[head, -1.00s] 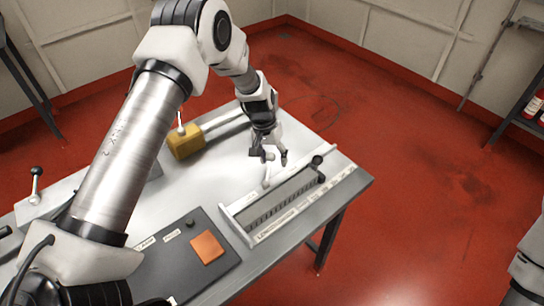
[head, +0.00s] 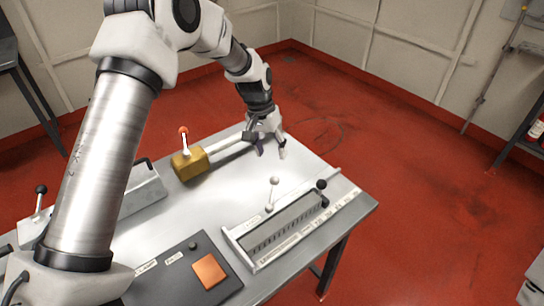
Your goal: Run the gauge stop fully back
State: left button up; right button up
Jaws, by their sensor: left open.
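A long slotted fixture (head: 232,236) with a labelled scale strip lies along the front right of the bench. A short lever with a white ball (head: 274,181) stands upright at its back edge, and a black knob (head: 321,185) sits at its far right end. No part is clearly marked as the gauge stop; I cannot tell which it is. My left gripper (head: 271,150) is open and empty, fingers down, over the back of the bench. It is behind the white-ball lever and apart from it, near the end of a rail. My right gripper is out of the picture.
A yellow block (head: 190,164) with a red-tipped lever sits on the rail at the back. A dark panel (head: 172,284) with an orange pad (head: 208,271) lies at the front. Bare bench top (head: 215,200) lies between them.

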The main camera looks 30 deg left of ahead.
aim_at(321, 185)
jog(key=k+l, duration=0.65)
jog(key=k, duration=0.25)
